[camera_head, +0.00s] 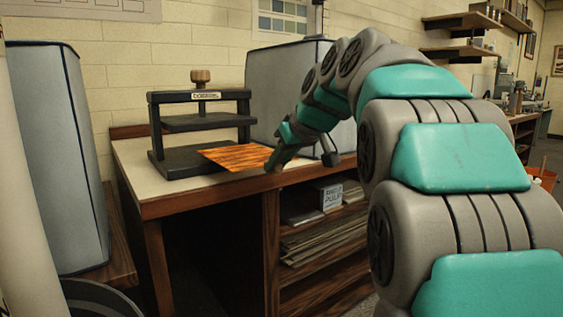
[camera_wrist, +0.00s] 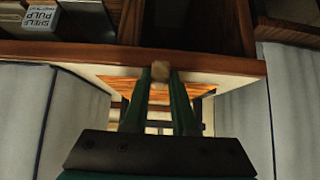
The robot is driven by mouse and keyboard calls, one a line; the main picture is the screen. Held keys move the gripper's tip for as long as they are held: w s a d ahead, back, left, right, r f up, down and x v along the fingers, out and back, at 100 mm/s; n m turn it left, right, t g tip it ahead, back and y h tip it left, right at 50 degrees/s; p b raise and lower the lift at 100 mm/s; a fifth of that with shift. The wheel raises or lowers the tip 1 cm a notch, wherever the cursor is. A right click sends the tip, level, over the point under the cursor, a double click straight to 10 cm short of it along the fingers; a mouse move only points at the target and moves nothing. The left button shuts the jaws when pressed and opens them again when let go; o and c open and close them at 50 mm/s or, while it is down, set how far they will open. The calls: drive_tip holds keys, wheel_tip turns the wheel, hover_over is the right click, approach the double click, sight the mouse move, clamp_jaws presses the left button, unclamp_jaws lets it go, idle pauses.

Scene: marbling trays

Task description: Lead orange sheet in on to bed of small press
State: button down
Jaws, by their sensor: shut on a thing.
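The orange sheet (camera_head: 238,156), streaked with darker lines, lies nearly flat at the small black press. Its left part overlaps the right part of the press bed (camera_head: 172,165) in the head view; I cannot tell whether it touches the bed. My gripper (camera_head: 274,166) is shut on the sheet's right end. In the wrist view, my gripper (camera_wrist: 160,72) has a small tan piece between its fingertips, and the orange sheet (camera_wrist: 120,85) shows on both sides of the fingers. The press's upper plate (camera_head: 205,122) stands raised above the bed, with a wooden knob (camera_head: 200,76) on top.
The press stands on a pale bench top (camera_head: 135,155) with a wooden edge. A grey covered box (camera_head: 262,85) stands behind it on the right. A tall grey panel (camera_head: 60,150) is at left. Shelves below hold a pulp box (camera_head: 331,195) and flat stacks.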

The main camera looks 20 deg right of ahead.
sight(242, 153)
drive_tip(key=shift+w+a+f+p, duration=0.1)
drive_tip(key=shift+w+a+p, duration=0.4)
drive_tip(key=shift+w, duration=0.85)
drive_tip(key=shift+w+a+r+p, duration=0.1)
drive_tip(key=shift+w+a+p, duration=0.25)
drive_tip(key=shift+w+p, duration=0.7)
drive_tip(key=shift+w+a+f+p, duration=0.1)
drive_tip(key=shift+w+a+p, duration=0.25)
drive_tip(key=shift+w, duration=1.25)
drive_tip(key=shift+w+a+p, duration=0.4)
drive_tip(key=shift+w+p, duration=0.4)
drive_tip(key=shift+w, duration=0.3)
drive_tip(key=shift+w+a+p, duration=0.4)
drive_tip(key=shift+w+p, duration=0.35)
drive_tip(key=shift+w, duration=0.4)
drive_tip(key=shift+w+a+p, duration=0.4)
drive_tip(key=shift+w+p, duration=0.4)
drive_tip(key=shift+w, duration=0.3)
drive_tip(key=shift+x, duration=1.35)
drive_tip(key=shift+w, duration=0.15)
drive_tip(key=shift+f+b, duration=0.2)
drive_tip(key=shift+b, duration=0.15)
drive_tip(key=c, duration=0.6)
unclamp_jaws()
drive_tip(key=shift+r, duration=0.15)
